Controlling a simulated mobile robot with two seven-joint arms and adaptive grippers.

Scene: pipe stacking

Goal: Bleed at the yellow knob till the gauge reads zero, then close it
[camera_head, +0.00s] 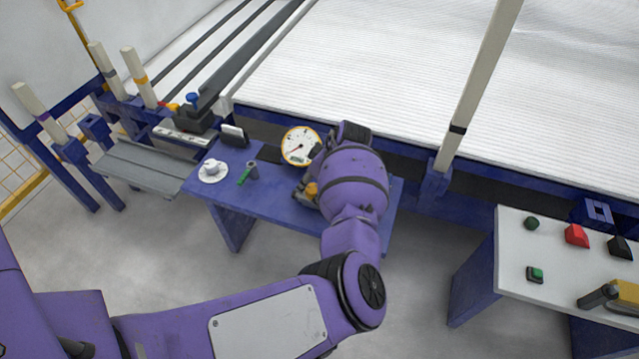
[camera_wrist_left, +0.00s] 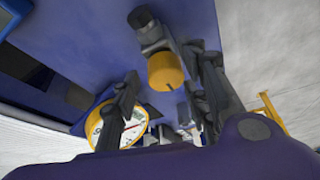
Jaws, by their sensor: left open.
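The round white gauge (camera_head: 297,146) with a yellow rim stands at the back of the small blue table; its dark needle points to the lower left, but the scale is too small to read. The yellow knob (camera_head: 311,189) shows just left of my left wrist. In the left wrist view the yellow knob (camera_wrist_left: 165,72) has a dark mark and sits on a grey fitting, with the gauge (camera_wrist_left: 104,126) lower left. My left gripper (camera_wrist_left: 169,78) is open, its fingers either side of the knob; contact cannot be told. My arm mostly hides the gripper in the head view.
On the blue table (camera_head: 228,190) stand a white cup on a saucer (camera_head: 213,170), a small green-handled item (camera_head: 244,176) and a grey cylinder (camera_head: 253,170). A white panel with buttons (camera_head: 515,235) is at right. A tall post (camera_head: 478,85) rises behind.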

